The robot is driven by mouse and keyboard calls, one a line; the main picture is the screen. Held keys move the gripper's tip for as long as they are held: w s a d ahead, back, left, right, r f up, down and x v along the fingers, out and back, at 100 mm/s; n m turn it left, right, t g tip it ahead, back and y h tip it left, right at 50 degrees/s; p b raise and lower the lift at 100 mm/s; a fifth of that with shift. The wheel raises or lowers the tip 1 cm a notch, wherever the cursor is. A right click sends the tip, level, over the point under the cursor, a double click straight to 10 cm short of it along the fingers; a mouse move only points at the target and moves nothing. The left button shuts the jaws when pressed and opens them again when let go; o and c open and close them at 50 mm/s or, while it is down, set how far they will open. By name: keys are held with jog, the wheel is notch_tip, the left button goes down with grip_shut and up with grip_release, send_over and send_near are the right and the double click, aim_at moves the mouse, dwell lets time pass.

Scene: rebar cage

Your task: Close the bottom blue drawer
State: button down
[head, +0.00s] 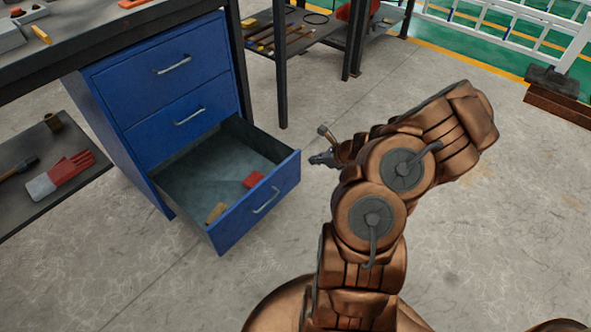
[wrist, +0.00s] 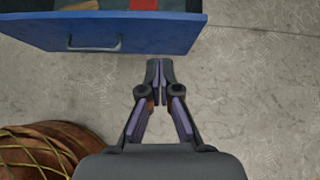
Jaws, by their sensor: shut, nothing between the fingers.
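The bottom blue drawer (head: 233,217) of the blue cabinet is pulled far out, with a red item (head: 253,179) and a tan item (head: 215,212) inside. Its front has a silver handle (head: 266,200). In the wrist view the drawer front (wrist: 150,34) spans the top left, with its handle (wrist: 93,45) at the left. My gripper (head: 318,158) is to the right of the drawer front in the head view. In the wrist view my gripper (wrist: 160,64) is shut and empty, its fingertips just short of the front near its right part. I cannot tell whether they touch it.
The two upper drawers (head: 160,62) are shut. A shelf (head: 30,215) at the left holds a red and grey glove (head: 60,175). A dark table leg (head: 280,75) stands behind the drawer. The concrete floor around the drawer front is clear.

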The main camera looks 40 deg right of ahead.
notch_tip(320, 180, down, 3)
jog(key=s+d+m, duration=0.1)
jog(key=b, duration=0.5)
send_near(290, 164)
jog(key=x, duration=0.5)
jog(key=shift+s+f, duration=0.25)
jog(key=shift+f, duration=0.3)
jog(key=shift+w+a+r, duration=0.1)
jog(key=shift+w+a, duration=0.05)
jog(key=shift+w, duration=0.45)
jog(key=shift+w, duration=0.1)
